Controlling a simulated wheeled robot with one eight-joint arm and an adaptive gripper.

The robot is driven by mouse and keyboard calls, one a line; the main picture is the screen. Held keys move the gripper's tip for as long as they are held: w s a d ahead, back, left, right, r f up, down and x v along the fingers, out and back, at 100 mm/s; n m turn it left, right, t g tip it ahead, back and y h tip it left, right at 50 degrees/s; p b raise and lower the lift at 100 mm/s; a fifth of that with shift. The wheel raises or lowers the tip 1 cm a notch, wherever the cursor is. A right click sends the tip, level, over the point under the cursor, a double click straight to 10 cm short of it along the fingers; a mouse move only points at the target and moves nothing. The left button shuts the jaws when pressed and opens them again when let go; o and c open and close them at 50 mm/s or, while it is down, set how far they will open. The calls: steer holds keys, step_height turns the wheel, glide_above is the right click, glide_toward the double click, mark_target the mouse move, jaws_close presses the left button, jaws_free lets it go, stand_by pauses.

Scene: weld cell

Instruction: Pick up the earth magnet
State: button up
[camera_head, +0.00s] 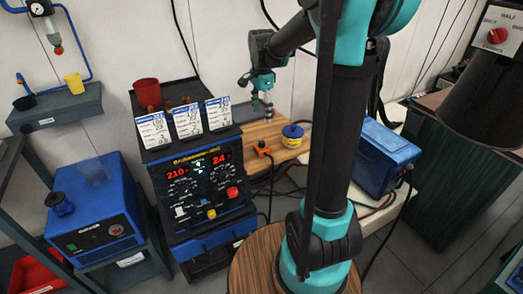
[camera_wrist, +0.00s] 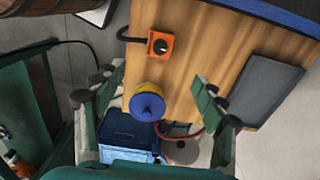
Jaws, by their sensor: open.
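An orange block with a black round knob and a black cable, which looks like the earth magnet (camera_wrist: 160,46), lies on the wooden bench top (camera_wrist: 196,40). In the head view the orange earth magnet (camera_head: 262,149) sits near the bench's front edge. My gripper (camera_wrist: 153,84) is open and empty, with its green fingers spread wide above the bench. The magnet is ahead of the fingertips in the wrist view, not between them. A round blue and yellow tin (camera_wrist: 147,103) shows between the fingers, below them. In the head view my gripper (camera_head: 262,97) hangs above the bench, behind the magnet.
The blue and yellow tin (camera_head: 292,132) stands close to the magnet. A dark grey plate (camera_wrist: 264,90) lies at the right of the bench in the wrist view. A welding machine (camera_head: 196,185) stands left of the bench, and a blue case (camera_head: 384,158) stands right.

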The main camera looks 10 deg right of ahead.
mark_target(262, 142)
step_height(262, 142, down, 16)
steer(key=shift+r, duration=0.2)
stand_by(0.4)
steer(key=shift+c, duration=0.4)
jaws_close()
